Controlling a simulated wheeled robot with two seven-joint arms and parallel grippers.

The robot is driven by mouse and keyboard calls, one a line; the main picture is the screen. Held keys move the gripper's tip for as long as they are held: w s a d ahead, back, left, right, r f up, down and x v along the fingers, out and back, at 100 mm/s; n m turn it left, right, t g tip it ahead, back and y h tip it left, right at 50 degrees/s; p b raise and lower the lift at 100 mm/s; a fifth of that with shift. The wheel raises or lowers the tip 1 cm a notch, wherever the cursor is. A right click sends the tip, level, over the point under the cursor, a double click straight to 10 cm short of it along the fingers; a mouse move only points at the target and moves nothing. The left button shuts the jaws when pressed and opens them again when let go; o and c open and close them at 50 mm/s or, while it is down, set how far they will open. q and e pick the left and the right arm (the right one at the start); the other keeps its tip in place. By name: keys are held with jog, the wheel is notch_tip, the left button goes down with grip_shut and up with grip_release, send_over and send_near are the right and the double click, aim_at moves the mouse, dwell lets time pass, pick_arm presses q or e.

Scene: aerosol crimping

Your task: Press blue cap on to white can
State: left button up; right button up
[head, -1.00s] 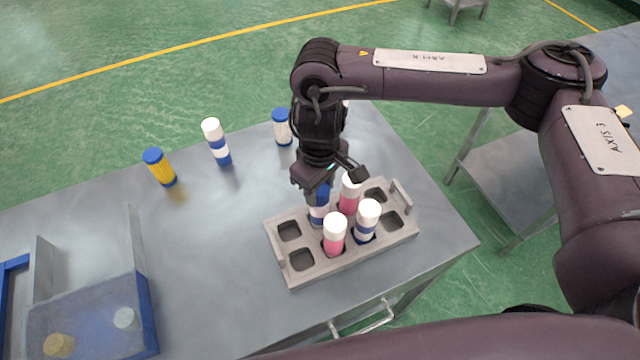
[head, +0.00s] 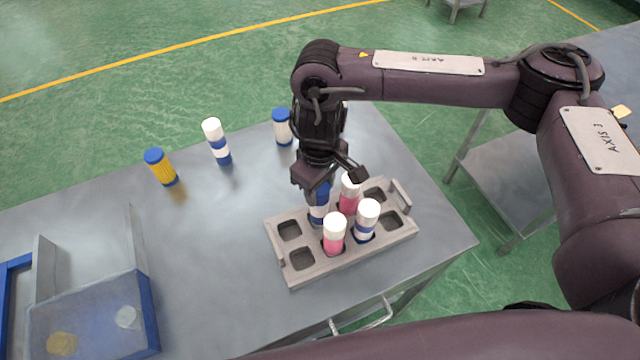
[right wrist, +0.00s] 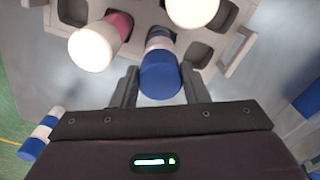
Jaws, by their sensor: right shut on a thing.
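My right gripper (head: 325,178) points down over the back of the grey tray. It is shut on the blue cap (right wrist: 160,80) of a blue-and-white striped can (head: 318,213). The can stands in a tray slot, with the cap on its top. In the right wrist view the fingers (right wrist: 157,85) lie on both sides of the cap. Whether the cap is fully seated is unclear. A white can with a blue cap (head: 282,127) stands on the table behind the gripper. My left gripper is not in view.
The grey tray (head: 310,268) also holds two pink cans with white caps (head: 334,232) and a striped can with a white cap (head: 367,218); some slots are empty. A yellow can (head: 160,167) and a striped can (head: 216,141) stand behind left. A blue-edged clear bin (head: 90,310) stands front left.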

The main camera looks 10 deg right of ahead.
jog(key=shift+p, duration=0.65)
dwell(0.8)
jog(key=o, duration=1.4)
jog(key=shift+r, duration=0.1)
notch_tip(320, 180, up, 5)
jog(key=p, duration=0.5)
jog(key=shift+p, duration=0.3)
jog(key=shift+r, duration=0.9)
jog(key=shift+c, duration=0.3)
